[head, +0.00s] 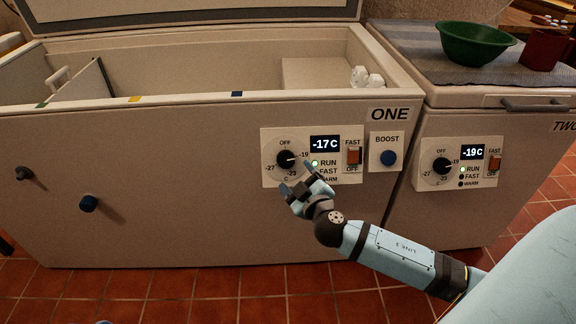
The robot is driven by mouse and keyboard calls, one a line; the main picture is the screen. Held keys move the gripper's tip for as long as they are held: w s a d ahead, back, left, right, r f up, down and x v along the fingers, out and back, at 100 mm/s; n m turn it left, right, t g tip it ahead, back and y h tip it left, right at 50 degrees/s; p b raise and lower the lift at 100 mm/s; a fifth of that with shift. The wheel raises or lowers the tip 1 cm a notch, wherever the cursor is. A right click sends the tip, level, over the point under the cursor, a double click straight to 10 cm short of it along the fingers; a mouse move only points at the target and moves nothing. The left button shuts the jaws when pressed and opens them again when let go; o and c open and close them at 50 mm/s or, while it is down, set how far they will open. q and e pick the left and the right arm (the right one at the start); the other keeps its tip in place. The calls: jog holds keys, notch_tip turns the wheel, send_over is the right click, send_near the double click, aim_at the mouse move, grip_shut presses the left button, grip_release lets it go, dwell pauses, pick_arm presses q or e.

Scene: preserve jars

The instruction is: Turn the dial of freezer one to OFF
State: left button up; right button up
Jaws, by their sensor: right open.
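Freezer one (200,190) is a chest freezer with its lid raised and the word ONE on its front. Its control panel (330,177) carries a black dial (286,159) with OFF marked at the top. The dial's white pointer appears to point right, near the -19 mark. The display (325,144) reads -17C and the light beside RUN is lit. My right gripper (298,180) is open and empty, just below the dial and in front of the panel's lower part. It hides part of the lower scale. I cannot tell whether it touches the panel. My left gripper is not in view.
Freezer two (470,215) stands to the right, closed, with a similar panel and dial (442,166). A green bowl (474,45) and a red container (541,50) sit on its lid. A BOOST knob (388,158) is right of panel one. Two knobs protrude at the front's left.

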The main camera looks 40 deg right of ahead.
aim_at(286, 161)
jog(key=w, duration=0.3)
jog(key=w+d+b, duration=0.1)
jog(key=w, duration=0.2)
jog(key=shift+d, duration=0.1)
jog(key=c, duration=0.9)
